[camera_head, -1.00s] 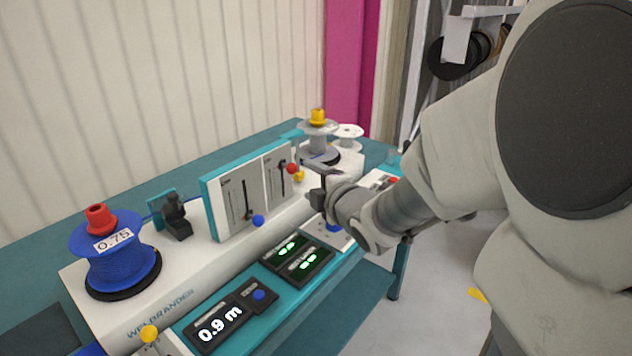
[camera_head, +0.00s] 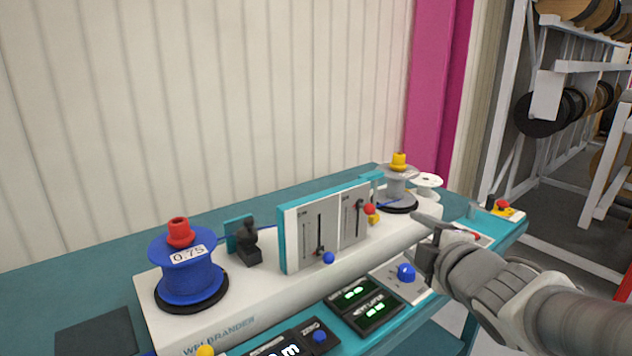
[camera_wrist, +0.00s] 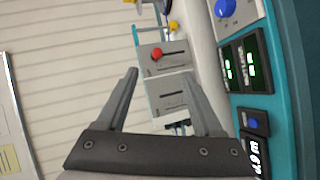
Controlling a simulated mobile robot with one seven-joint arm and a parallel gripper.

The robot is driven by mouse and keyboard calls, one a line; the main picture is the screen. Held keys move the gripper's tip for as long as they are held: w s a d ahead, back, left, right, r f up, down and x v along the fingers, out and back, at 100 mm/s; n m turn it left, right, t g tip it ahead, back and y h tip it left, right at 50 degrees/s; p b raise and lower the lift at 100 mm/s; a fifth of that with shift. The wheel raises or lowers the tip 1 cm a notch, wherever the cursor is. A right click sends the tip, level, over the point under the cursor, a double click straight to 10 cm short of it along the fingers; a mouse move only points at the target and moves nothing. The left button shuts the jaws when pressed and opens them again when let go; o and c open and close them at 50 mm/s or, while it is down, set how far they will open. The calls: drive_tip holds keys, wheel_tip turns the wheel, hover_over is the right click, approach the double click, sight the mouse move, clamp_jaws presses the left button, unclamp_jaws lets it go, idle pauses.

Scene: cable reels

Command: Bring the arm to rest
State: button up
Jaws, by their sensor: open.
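My gripper (camera_head: 424,246) is at the right in the head view, over the right part of the white cable-winding machine (camera_head: 190,330). In the wrist view my gripper (camera_wrist: 165,88) shows two fingers spread apart with nothing between them. The slider panel (camera_head: 328,228) stands to the left of my gripper in the head view. In the wrist view the slider panel (camera_wrist: 165,75) shows beyond the fingers. I cannot tell how far above the machine the fingers are.
A blue reel (camera_head: 186,275) labelled 0.75 sits at the left and a grey reel (camera_head: 398,184) at the back right. A blue knob (camera_head: 406,272) and green displays (camera_head: 365,302) lie below my gripper. A red emergency button (camera_head: 502,205) is at the right. Racks (camera_head: 570,110) stand behind.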

drive_tip(key=s+a+f+m+g+h, duration=0.1)
drive_tip(key=s+a+f+m+g, duration=0.2)
drive_tip(key=s+m, duration=0.6)
drive_tip(key=s+a+f+m+g, duration=0.1)
drive_tip(key=s+f+m+g, duration=0.1)
drive_tip(key=s+m+g, duration=0.55)
wheel_tip(320, 180, up, 17)
drive_tip(key=s+t+p, duration=0.1)
drive_tip(key=p, duration=1.6)
drive_tip(key=shift+s+d, duration=0.15)
drive_tip(key=shift+s, duration=0.15)
drive_tip(key=shift+f+m+t, duration=0.2)
drive_tip(key=shift+m+t, duration=0.05)
drive_tip(key=shift+c, duration=1.5)
